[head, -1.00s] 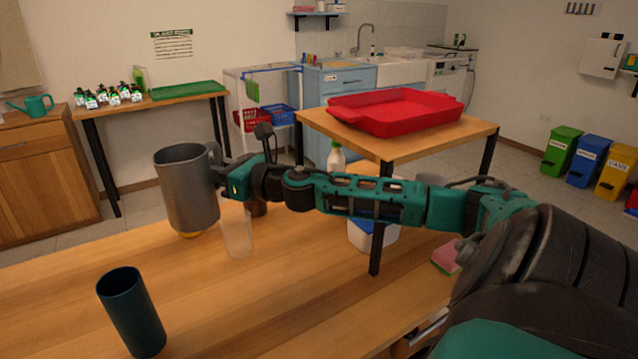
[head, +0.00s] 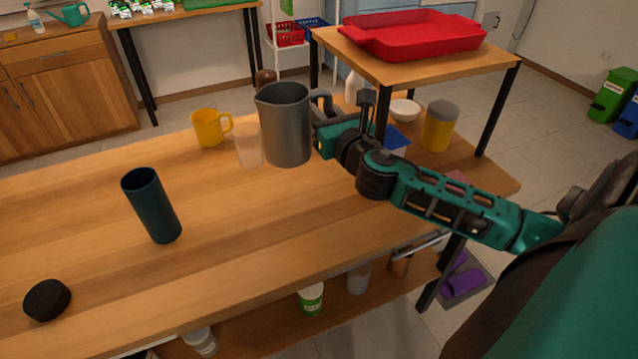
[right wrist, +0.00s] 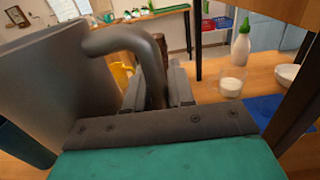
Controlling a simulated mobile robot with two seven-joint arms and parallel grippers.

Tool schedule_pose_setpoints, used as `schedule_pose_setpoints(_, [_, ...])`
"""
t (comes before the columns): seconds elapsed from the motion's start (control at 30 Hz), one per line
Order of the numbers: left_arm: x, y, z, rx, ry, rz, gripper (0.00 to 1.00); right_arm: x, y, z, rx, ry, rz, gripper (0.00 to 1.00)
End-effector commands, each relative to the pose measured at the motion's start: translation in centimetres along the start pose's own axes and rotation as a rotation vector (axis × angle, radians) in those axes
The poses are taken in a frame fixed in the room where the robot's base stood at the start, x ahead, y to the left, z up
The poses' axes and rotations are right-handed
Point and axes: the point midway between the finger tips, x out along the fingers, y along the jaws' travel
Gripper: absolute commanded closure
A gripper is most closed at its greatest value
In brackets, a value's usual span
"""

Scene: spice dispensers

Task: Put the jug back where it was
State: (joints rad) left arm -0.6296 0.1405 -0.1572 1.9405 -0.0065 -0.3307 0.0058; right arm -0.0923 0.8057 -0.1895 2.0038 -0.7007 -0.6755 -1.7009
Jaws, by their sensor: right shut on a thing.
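The grey metal jug (head: 287,125) is upright at the back of the wooden table (head: 205,225), to the right of a frosted clear cup (head: 248,146). Its base looks at or very near the tabletop; I cannot tell whether it touches. My right gripper (head: 325,125) is shut on the jug's handle, on the jug's right side. In the right wrist view the handle (right wrist: 130,42) runs down between the fingers, with the jug's body (right wrist: 55,95) at left. My left gripper is not in view.
A yellow mug (head: 210,127) stands left of the clear cup. A dark teal tumbler (head: 151,205) and a black lid (head: 47,299) are nearer the front. A raised stand with a red tray (head: 415,38) is at the right, with a yellow jar (head: 440,126) beneath. The table's middle is clear.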

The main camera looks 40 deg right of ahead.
Motion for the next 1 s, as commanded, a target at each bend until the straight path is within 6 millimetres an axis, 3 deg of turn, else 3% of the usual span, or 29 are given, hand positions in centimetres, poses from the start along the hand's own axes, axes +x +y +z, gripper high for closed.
schedule_pose_setpoints(0.03, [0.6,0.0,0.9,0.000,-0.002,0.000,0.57,0.0,0.0,-1.9,0.006,0.001,-0.002,1.00])
schedule_pose_setpoints(0.1, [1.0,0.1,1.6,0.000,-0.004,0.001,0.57,0.0,0.0,-3.7,0.006,0.000,-0.002,1.00])
schedule_pose_setpoints(0.33, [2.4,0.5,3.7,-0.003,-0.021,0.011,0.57,0.1,-0.1,-9.0,0.005,-0.003,0.000,1.00])
schedule_pose_setpoints(0.6, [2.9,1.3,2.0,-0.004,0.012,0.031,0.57,0.1,-0.1,-11.2,0.004,-0.004,0.001,1.00])
schedule_pose_setpoints(0.83, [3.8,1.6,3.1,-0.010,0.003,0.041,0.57,0.1,-0.1,-14.6,0.004,-0.003,0.000,1.00])
schedule_pose_setpoints(1.0, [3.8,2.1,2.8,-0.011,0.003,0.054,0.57,0.1,-0.1,-15.2,0.003,-0.004,0.002,1.00])
